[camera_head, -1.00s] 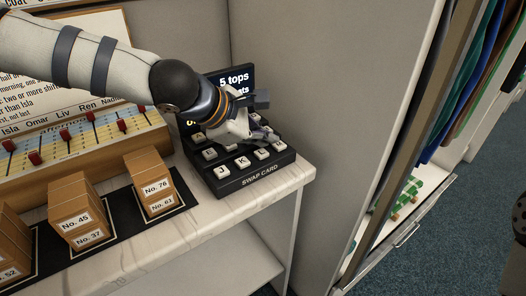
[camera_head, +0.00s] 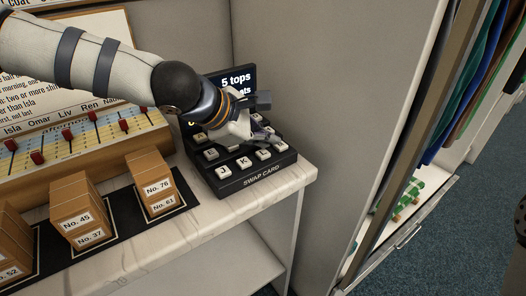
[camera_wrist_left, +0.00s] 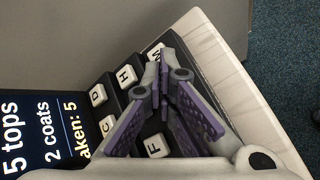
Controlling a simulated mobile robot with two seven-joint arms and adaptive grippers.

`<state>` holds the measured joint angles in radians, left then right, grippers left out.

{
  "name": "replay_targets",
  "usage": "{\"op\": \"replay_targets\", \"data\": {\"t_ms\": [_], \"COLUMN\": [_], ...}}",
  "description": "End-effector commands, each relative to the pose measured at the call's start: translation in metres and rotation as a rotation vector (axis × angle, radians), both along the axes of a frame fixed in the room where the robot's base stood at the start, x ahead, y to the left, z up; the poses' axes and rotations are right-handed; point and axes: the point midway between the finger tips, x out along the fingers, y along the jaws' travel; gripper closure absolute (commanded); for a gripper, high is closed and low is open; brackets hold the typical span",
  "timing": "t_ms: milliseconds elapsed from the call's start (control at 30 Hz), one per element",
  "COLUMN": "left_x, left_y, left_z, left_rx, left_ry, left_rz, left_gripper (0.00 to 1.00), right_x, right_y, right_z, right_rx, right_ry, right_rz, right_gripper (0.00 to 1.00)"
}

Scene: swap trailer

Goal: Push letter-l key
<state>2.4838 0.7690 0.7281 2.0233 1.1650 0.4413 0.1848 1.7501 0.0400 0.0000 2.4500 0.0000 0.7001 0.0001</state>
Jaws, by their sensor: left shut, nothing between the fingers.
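The black keypad labelled SWAP CARD (camera_head: 262,176) sits on the end of the white shelf, with rows of pale keys below a dark screen. Its front row shows the J key (camera_head: 223,171), K key (camera_head: 243,162) and L key (camera_head: 263,154) in the head view. My left gripper (camera_head: 262,131) is shut and empty over the right part of the keys. In the left wrist view its fingertips (camera_wrist_left: 158,88) cover the area between the H key (camera_wrist_left: 126,75), M key (camera_wrist_left: 155,53) and F key (camera_wrist_left: 154,145). The L key is hidden there. I cannot tell whether the fingertips touch a key.
Small brown boxes, such as the one marked No. 76 (camera_head: 149,169), stand on a black strip left of the keypad. A slider board (camera_head: 90,151) is behind them. A grey partition (camera_head: 330,90) rises close to the keypad's right.

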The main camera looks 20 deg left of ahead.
Motion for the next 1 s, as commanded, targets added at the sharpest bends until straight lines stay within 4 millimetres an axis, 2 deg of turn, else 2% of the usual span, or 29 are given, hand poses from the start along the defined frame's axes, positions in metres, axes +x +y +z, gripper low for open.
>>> {"op": "replay_targets", "data": {"t_ms": [1000], "left_x": [-0.0001], "left_y": [0.0000], "left_z": [-0.0089], "left_rx": [0.000], "left_ry": [0.000], "left_rz": [0.000], "left_gripper": [1.00], "right_x": [-0.0007], "right_y": [0.0000], "right_z": [-0.0007], "right_rx": [0.000], "right_ry": [0.002], "right_rz": [0.000], "right_gripper": [1.00]}}
